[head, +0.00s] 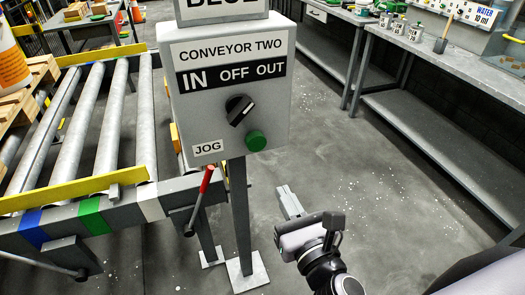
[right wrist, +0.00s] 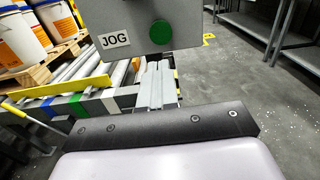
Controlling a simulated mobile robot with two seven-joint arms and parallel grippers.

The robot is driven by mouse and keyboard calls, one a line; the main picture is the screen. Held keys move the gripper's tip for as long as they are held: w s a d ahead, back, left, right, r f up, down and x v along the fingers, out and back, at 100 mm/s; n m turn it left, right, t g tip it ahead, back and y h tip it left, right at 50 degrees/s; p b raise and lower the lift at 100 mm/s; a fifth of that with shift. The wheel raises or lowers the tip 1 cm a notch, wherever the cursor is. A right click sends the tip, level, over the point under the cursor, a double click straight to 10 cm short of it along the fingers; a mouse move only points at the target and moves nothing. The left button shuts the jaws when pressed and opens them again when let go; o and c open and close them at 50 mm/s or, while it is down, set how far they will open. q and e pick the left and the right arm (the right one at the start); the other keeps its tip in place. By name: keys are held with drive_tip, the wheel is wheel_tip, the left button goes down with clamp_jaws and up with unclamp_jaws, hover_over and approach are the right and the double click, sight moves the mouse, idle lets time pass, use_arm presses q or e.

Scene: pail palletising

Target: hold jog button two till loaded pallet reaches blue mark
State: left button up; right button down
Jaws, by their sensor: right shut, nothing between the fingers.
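The grey control box (head: 228,85) reads CONVEYOR TWO, with a black knob (head: 240,110) whose white line points up right, toward OUT. The round green button (head: 256,141) sits right of the JOG label; it also shows in the right wrist view (right wrist: 160,32). My right gripper (head: 287,198) is shut and empty, below and apart from the button. Its fingers (right wrist: 154,84) point toward the box's underside. The wooden pallet (head: 40,80) bears orange-and-white pails (head: 12,62) at the left edge. Its near edge lies left of the blue mark (head: 34,230) on the conveyor rail. My left gripper is out of view.
The roller conveyor (head: 112,115) has yellow guides, a green mark (head: 90,217) and a white mark (head: 149,202). A red-handled lever (head: 206,180) stands beside the box's post (head: 239,215). A workbench (head: 440,60) runs along the right. The floor between is clear.

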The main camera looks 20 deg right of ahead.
sight(257, 144)
drive_tip(key=shift+w, duration=0.1)
drive_tip(key=w, duration=0.9)
drive_tip(key=w+p, duration=0.1)
drive_tip(key=w, duration=0.3)
drive_tip(key=shift+w+a, duration=0.25)
drive_tip(key=shift+w, duration=0.15)
drive_tip(key=shift+w, duration=0.1)
